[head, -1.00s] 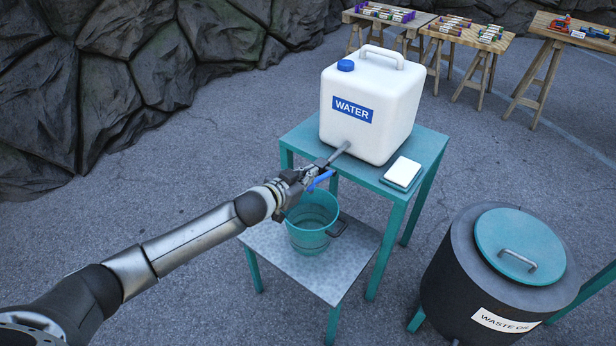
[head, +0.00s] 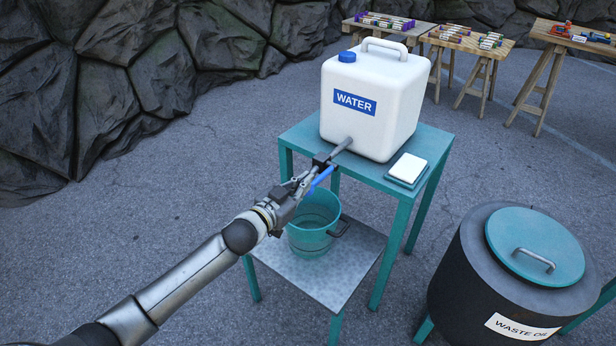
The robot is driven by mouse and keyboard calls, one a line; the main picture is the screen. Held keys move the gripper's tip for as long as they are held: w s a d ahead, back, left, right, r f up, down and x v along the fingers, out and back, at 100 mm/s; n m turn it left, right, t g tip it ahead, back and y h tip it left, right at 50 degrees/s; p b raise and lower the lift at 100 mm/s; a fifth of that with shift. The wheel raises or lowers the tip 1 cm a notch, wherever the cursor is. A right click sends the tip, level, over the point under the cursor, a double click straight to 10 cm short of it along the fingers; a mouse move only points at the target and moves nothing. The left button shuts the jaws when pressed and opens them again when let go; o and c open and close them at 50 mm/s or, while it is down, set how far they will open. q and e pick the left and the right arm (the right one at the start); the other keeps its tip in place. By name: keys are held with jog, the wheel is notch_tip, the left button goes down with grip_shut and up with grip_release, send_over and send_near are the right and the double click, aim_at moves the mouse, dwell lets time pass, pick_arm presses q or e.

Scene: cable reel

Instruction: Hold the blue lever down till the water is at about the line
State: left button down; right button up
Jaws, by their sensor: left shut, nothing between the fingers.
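The blue lever (head: 321,180) hangs at a slant from the tap (head: 323,161) on the spout of the white water canister (head: 392,112). My left gripper (head: 307,181) is shut and empty, just left of the lever; I cannot tell whether it touches it. The teal bucket (head: 310,242) stands upright on the grey lower shelf below the tap, partly hidden behind my gripper. No water stream shows. The water level and the line cannot be made out. My right gripper is not in view.
The canister stands on a teal table (head: 433,140), with a small white-topped pad (head: 408,168) beside it. The lower metal shelf (head: 310,288) is bare around the bucket. A dark waste oil drum (head: 470,262) stands at right. Wooden tables (head: 468,41) stand far behind.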

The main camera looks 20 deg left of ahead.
pick_arm(q)
jog(key=shift+s+a+f+b, duration=0.15)
jog(key=shift+f+b, duration=0.1)
jog(key=shift+f, duration=0.65)
jog(key=shift+s+d+f+b, duration=0.1)
jog(key=shift+f+b, duration=0.2)
jog(key=shift+f, duration=0.55)
jog(key=shift+s+a+f+b, duration=0.15)
jog(key=shift+f+b, duration=0.1)
jog(key=shift+f, duration=0.65)
jog(key=shift+d, duration=0.1)
dwell(5.2)
